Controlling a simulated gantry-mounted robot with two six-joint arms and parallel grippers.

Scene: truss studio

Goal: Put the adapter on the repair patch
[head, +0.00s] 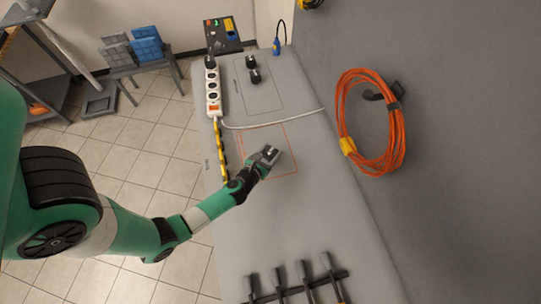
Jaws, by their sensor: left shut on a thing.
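The repair patch (284,173) is a red-outlined rectangle on the grey bench top. I cannot tell whether the adapter touches the bench. My right gripper is not in view.
A white power strip (213,92) lies along the bench's left edge, its white cable (275,122) crossing above the patch. Two black parts (251,63) are in a dark outline. An orange cable coil (373,165) hangs at right. Black-handled tools (305,275) stand below. Bench between is clear.

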